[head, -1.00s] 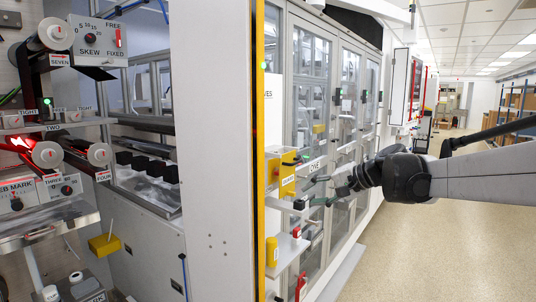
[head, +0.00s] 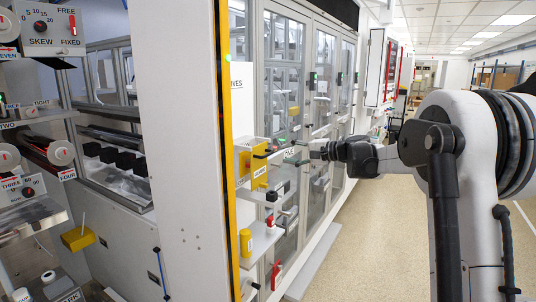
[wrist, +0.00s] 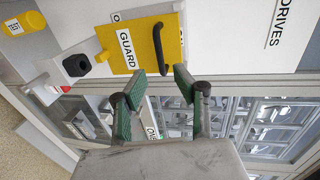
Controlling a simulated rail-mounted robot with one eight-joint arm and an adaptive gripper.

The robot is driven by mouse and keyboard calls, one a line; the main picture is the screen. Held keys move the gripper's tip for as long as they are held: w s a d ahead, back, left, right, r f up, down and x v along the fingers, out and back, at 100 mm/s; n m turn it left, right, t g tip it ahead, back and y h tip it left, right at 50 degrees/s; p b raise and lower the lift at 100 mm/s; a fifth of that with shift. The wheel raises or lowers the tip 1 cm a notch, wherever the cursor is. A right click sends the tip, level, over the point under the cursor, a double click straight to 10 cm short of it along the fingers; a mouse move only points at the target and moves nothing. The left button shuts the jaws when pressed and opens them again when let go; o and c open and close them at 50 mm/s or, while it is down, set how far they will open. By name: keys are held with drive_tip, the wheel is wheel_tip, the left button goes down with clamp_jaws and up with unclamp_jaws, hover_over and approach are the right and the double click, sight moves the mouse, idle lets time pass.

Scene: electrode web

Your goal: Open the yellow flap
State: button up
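The yellow flap (wrist: 125,55), labelled GUARD, has a black bar handle (wrist: 159,48) along its right side in the wrist view. The flap lies against the white wall and looks closed. In the head view the yellow flap (head: 257,152) is at the centre, small and partly hard to make out. My gripper (wrist: 160,76) is open, with its two green-padded fingers apart and nothing between them. Its fingertips are just below the handle in the wrist view, and no contact shows. In the head view my gripper (head: 290,153) reaches in from the right, close to the flap.
A black knob (wrist: 76,66) and a yellow cylinder (wrist: 22,25) are left of the flap in the wrist view. A white shelf (head: 262,240) with a red item is below it in the head view. Glass-doored cabinets (head: 300,70) stand behind. Floor at right is clear.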

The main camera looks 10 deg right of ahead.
sight(270, 154)
drive_tip(key=p+x, duration=0.1)
drive_tip(key=x, duration=0.7)
drive_tip(key=shift+w+a, duration=0.25)
clamp_jaws()
